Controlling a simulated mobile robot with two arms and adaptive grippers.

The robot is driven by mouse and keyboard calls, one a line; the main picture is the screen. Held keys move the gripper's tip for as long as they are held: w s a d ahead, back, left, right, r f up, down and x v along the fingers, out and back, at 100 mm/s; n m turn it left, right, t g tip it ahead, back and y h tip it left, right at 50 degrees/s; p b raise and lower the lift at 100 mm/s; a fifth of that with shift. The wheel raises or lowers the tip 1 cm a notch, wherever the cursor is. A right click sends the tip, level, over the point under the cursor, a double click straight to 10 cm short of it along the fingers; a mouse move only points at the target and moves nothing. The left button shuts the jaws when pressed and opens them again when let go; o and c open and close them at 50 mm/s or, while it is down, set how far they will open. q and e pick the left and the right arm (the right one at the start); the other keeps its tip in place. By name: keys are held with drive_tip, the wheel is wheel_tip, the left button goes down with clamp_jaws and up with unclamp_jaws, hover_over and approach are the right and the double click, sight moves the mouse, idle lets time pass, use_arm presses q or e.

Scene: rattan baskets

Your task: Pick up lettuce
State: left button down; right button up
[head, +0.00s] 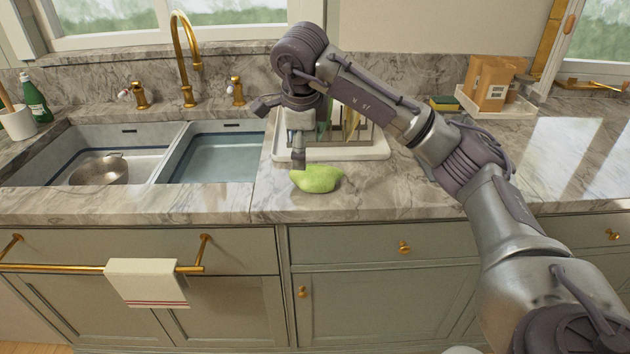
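A light green lettuce (316,179) lies on the marble counter near its front edge, just right of the sink. My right arm comes in from the right, and its gripper (299,160) points down directly above the lettuce's left part. The fingers' lower end is at or just above the top of the lettuce; I cannot tell whether they touch it. The fingers overlap in this view, so their opening does not show. My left gripper is not in view.
A double sink (215,155) with a metal bowl (99,170) lies to the left. A white dish rack tray (365,150) stands right behind the lettuce. A tray (518,105) with brown bags (489,92) is at the back right. The counter right of the lettuce is clear.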

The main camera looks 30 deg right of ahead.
sight(313, 172)
drive_tip(key=shift+h, duration=0.3)
drive_tip(key=x, duration=0.2)
drive_tip(key=d+x, duration=0.1)
drive_tip(key=x, duration=0.4)
drive_tip(key=shift+s+d+r+p, duration=0.1)
drive_tip(key=shift+d+r+p, duration=0.1)
drive_tip(key=shift+d+p, duration=0.15)
drive_tip(key=shift+p+x, duration=0.7)
drive_tip(key=shift+x, duration=2.45)
drive_tip(key=shift+s, duration=0.2)
drive_tip(key=c, duration=1.3)
